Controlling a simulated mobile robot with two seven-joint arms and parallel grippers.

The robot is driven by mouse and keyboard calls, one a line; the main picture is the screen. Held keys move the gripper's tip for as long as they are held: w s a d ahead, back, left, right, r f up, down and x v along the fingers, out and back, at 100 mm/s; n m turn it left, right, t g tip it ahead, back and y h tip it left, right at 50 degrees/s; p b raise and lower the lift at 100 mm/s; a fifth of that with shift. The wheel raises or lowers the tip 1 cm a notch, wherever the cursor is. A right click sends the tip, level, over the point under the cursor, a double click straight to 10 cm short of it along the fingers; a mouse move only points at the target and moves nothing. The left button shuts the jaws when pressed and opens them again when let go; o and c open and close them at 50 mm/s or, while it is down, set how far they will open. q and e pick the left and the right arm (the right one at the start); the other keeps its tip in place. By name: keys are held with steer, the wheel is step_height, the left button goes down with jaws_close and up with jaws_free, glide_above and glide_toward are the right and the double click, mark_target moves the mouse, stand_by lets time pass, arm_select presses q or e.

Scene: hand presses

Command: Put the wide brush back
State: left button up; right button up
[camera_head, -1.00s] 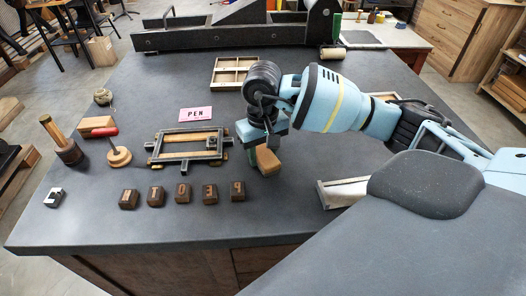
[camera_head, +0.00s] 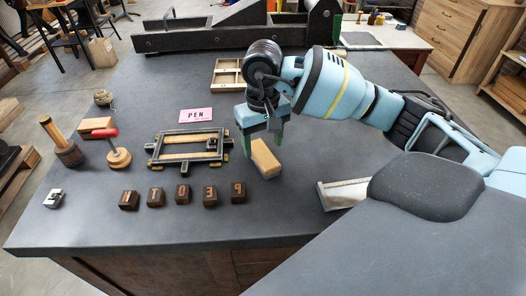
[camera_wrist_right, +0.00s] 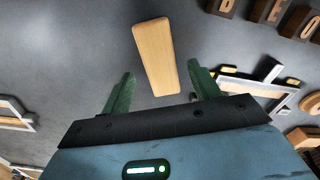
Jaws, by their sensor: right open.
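I cannot make out a wide brush with bristles in either view. A pale wooden block (camera_head: 266,158) lies on the dark table just below my right gripper (camera_head: 262,142). In the right wrist view, the block (camera_wrist_right: 156,58) lies ahead of the open green fingers (camera_wrist_right: 162,72), with its near end between their tips in the picture. The fingers stand apart on both sides and do not grip it. Which thing is the brush, and whether this block is part of it, I cannot tell. My left gripper is not in view.
A metal frame (camera_head: 162,161) lies left of the block, with several type blocks (camera_head: 183,195) in front. A pink PEN card (camera_head: 196,116), a red-handled tool (camera_head: 119,158) and a divided wooden tray (camera_head: 219,75) stand around. A pale-topped metal tray (camera_head: 343,194) is at right.

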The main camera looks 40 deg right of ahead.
mark_target(263, 153)
step_height(263, 153, up, 8)
steer(key=shift+f, duration=0.15)
stand_by(0.3)
